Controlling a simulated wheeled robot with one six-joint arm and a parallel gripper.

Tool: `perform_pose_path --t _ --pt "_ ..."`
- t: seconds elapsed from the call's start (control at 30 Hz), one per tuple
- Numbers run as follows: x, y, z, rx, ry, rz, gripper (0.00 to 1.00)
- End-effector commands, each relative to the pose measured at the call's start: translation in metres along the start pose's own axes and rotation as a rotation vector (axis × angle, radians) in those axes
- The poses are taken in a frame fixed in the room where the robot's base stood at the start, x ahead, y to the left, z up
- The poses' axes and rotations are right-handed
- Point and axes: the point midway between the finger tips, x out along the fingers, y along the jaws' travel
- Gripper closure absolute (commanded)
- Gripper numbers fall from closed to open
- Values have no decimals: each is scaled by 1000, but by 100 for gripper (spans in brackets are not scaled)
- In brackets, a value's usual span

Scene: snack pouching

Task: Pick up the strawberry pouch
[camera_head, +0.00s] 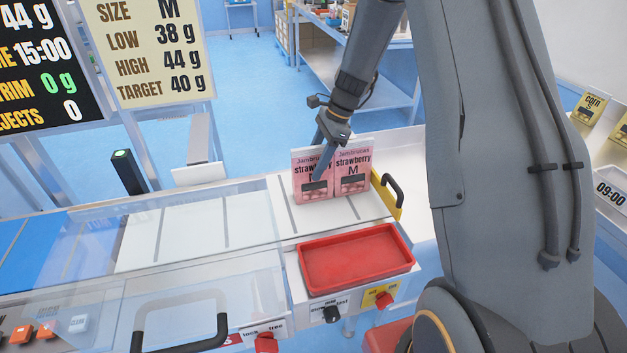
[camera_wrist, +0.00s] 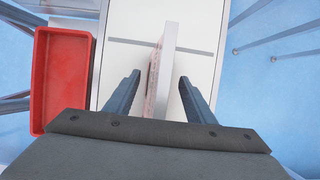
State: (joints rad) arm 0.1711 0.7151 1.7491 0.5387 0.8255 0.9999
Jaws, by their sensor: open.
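Two pink strawberry pouches stand upright side by side on the white end of the conveyor in the head view: the left strawberry pouch (camera_head: 312,190) and the right strawberry pouch (camera_head: 353,172), which is marked M. My gripper (camera_head: 321,172) is at the left pouch and hides part of its print. In the wrist view my gripper (camera_wrist: 158,85) is open, with one finger on each side of an upright pouch (camera_wrist: 160,70) seen from its top edge. A gap shows between the pouch and each finger. I cannot tell which pouch this is.
An empty red tray (camera_head: 357,258) sits in front of the pouches. A yellow bracket with a black handle (camera_head: 392,190) stands to their right. A clear cover with a black handle (camera_head: 180,318) spans the front left. Yellow corn pouches (camera_head: 590,108) stand far right.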

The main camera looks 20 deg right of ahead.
Motion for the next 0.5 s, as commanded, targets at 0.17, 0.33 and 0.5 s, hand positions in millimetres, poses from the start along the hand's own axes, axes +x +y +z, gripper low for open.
perform_pose_path --t 0.17,0.33,0.5 --pt "18 0 0 1 0 1 50" --pt "22 0 0 0 1 -2 50" --pt "22 0 0 0 1 -2 61"
